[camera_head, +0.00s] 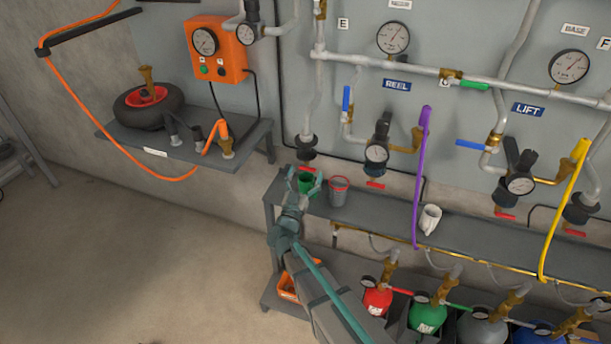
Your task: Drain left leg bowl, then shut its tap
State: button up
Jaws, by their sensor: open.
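The left leg bowl (306,148) is a dark bowl at the foot of the leftmost vertical grey pipe, above the shelf. A small red tap (307,169) shows just under it; whether it is open or shut is too small to tell. A green cup (306,181) stands below the bowl, near the left end of the shelf. My gripper (305,182) is open, with its teal fingers on either side of the green cup. Contact between fingers and cup cannot be told. My gripper and arm hide the cup's lower part.
Several coloured cylinders (427,316) stand below. Floor at left is clear.

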jog(key=v, duration=1.2)
